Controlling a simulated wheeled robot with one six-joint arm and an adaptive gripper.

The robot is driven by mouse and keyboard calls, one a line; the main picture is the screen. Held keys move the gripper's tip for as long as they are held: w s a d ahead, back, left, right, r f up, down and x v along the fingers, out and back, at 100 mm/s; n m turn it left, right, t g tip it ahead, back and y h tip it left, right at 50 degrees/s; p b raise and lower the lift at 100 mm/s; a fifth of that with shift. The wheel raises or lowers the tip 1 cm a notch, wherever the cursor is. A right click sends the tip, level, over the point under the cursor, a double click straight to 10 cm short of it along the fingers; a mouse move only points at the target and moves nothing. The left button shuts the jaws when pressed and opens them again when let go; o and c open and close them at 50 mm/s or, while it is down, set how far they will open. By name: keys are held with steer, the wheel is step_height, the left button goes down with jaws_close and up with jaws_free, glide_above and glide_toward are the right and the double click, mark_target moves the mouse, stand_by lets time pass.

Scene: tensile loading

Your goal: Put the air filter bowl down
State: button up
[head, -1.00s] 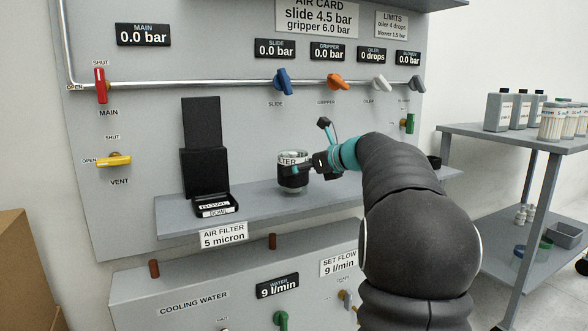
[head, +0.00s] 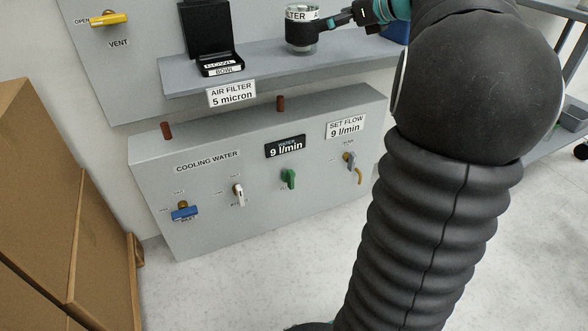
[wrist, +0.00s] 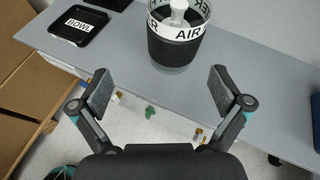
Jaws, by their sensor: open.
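The air filter bowl (head: 302,36) is a clear cup with a black band and a white label. It stands upright on the grey shelf (head: 262,69), right of the black holder marked BOWL (head: 221,66). The wrist view shows the bowl (wrist: 175,50) just ahead of my gripper (wrist: 160,90). My gripper is open and empty, its two fingers spread wide with a gap between them and the bowl. In the head view my gripper (head: 333,20) comes in from the right at the bowl. The bowl's far side is hidden.
The BOWL holder (wrist: 78,25) is empty at the left in the wrist view. Below the shelf is the cooling water panel (head: 250,200) with several valve handles. Cardboard boxes (head: 50,200) stand at the left. The shelf is clear between holder and bowl.

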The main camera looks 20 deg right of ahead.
steer(key=s+a+f+n+g, duration=0.25)
steer(key=s+a+n, duration=0.2)
steer(key=a, duration=0.25)
steer(key=s+a+f+n+g+h, duration=0.1)
steer(key=s+a+f+n, duration=0.3)
steer(key=a+n, duration=0.15)
steer(key=s+a+f+n+g, duration=0.2)
steer(key=s+a+f+n, duration=0.15)
steer(key=a, duration=0.35)
steer(key=s+a+f+n+h, duration=0.2)
steer(key=s+f+n, duration=0.4)
steer(key=s+n, duration=0.2)
steer(key=s+a+f+n+g+h, duration=0.1)
steer(key=s+a+f+n+h, duration=0.1)
steer(key=s+f+n, duration=0.4)
steer(key=s+n, duration=0.3)
steer(key=s, duration=0.1)
steer(key=shift+a+f, duration=0.25)
steer(key=shift+a, duration=0.1)
step_height(320, 180, up, 8)
steer(key=p, duration=0.7)
steer(key=shift+f, duration=0.25)
